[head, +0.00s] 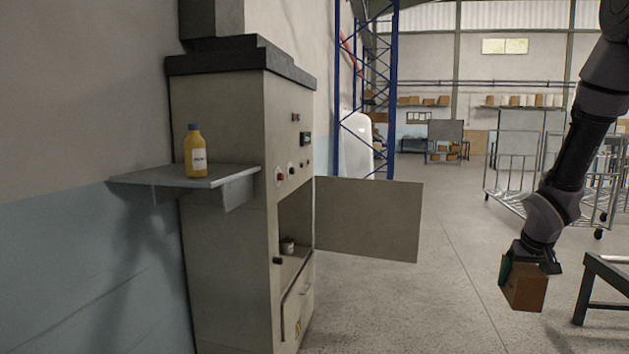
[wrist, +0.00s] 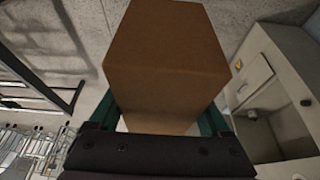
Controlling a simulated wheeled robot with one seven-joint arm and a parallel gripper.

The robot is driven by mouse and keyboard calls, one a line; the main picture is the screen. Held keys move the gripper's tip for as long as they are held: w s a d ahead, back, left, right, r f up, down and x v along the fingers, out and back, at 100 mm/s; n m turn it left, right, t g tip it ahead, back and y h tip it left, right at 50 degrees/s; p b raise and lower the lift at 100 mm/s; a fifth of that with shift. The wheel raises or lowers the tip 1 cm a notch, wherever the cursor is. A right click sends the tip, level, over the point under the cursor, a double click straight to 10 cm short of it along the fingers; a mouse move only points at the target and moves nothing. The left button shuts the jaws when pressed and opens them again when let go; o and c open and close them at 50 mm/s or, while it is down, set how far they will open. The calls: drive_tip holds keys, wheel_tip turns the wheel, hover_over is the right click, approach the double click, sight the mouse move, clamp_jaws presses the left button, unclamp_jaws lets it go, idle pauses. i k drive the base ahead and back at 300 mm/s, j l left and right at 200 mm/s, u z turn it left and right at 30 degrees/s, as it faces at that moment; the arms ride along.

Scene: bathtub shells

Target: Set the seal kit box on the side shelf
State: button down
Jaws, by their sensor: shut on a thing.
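The seal kit box, a plain brown carton (head: 525,287), hangs below my gripper (head: 533,258) at the right of the head view. The carton also fills the middle of the wrist view (wrist: 165,60), between the two green fingers. My gripper is shut on it and holds it above the floor, well to the right of the cabinet. The side shelf (head: 232,175) is a grey metal plate on brackets at the left side of the cabinet. A yellow bottle (head: 196,155) stands upright on the shelf's middle; the shelf's right part is bare.
The grey cabinet (head: 235,290) has its door (head: 368,218) swung open to the right, between the shelf and my gripper. A table (head: 607,277) is at the right edge, and wire carts (head: 515,165) stand behind. The floor between is clear.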

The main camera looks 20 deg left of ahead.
sight(218, 171)
drive_tip(key=i, duration=0.8)
drive_tip(key=i+l+u, duration=0.15)
drive_tip(key=i, duration=0.7)
drive_tip(key=i+u, duration=0.15)
drive_tip(key=u, duration=1.45)
